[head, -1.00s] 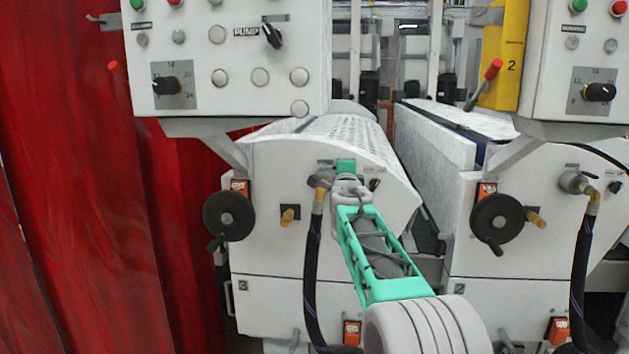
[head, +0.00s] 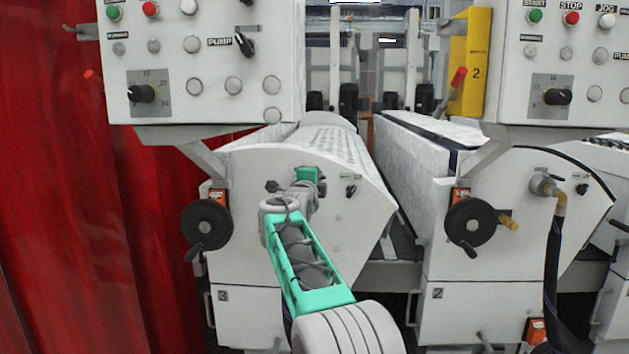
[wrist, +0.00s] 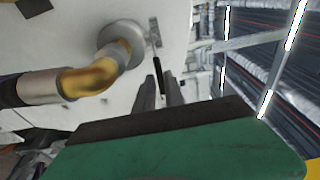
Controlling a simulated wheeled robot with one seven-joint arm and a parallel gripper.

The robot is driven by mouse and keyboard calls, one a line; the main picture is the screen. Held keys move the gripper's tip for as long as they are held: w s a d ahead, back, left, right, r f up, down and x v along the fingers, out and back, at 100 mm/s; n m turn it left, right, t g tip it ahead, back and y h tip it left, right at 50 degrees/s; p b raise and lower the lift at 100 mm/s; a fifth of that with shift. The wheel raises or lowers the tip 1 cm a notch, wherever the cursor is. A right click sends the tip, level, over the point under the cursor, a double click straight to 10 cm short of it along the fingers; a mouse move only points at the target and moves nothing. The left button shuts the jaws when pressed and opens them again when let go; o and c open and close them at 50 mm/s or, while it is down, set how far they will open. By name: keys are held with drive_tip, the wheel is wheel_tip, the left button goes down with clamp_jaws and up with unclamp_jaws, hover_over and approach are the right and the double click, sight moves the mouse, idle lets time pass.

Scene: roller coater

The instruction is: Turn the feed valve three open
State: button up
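In the wrist view the slim black lever (wrist: 157,72) hangs from a small metal plate, beside a brass elbow fitting (wrist: 92,77). My gripper (wrist: 160,85) points at the face, its two grey fingers apart with the lever's lower end between or just beyond them. Contact cannot be told. In the head view my gripper (head: 306,176) is left of the lever, its fingers hidden.
A black handwheel (head: 207,224) is at left, below a control panel (head: 205,65). A red curtain (head: 60,200) borders the left. The right unit has another handwheel (head: 470,222) and a black hose (head: 554,265).

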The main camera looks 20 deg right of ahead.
drive_tip(key=o, duration=0.3)
drive_tip(key=b+v, duration=0.3)
drive_tip(key=v, duration=0.4)
drive_tip(key=shift+s+a+b, duration=0.25)
drive_tip(key=shift+a+b, duration=0.05)
